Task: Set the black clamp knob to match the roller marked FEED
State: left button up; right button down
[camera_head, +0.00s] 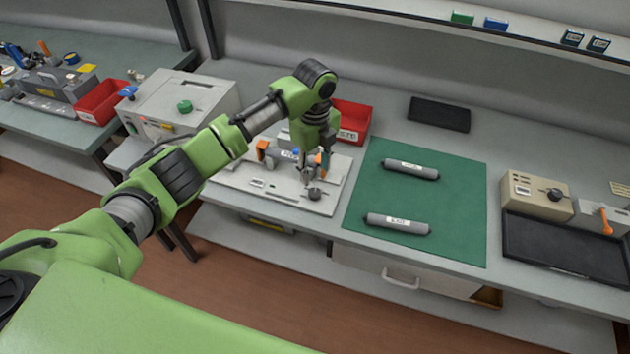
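Two grey rollers with white labels lie on the green mat (455,205): an upper roller (428,173) and a lower roller (379,219). The labels are too small to read, so I cannot tell which is marked FEED. A black knob (315,194) sits near the front right of a pale fixture plate (240,180); it looks like the clamp knob. My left gripper (312,173) points down over this plate, just behind the knob. Its fingers are small and partly merged with fixture parts, so its opening is unclear. My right gripper is out of view.
A red bin (354,116) stands behind the fixture. A beige box (533,198) with another black knob (555,194) and a black tray (560,245) are at the right. A dark pad (440,114) lies behind the mat. The mat is clear around the rollers.

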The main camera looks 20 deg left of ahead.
pick_arm(q)
jog(key=shift+r, duration=1.75)
jog(key=shift+s+f, duration=0.1)
jog(key=shift+f, duration=0.05)
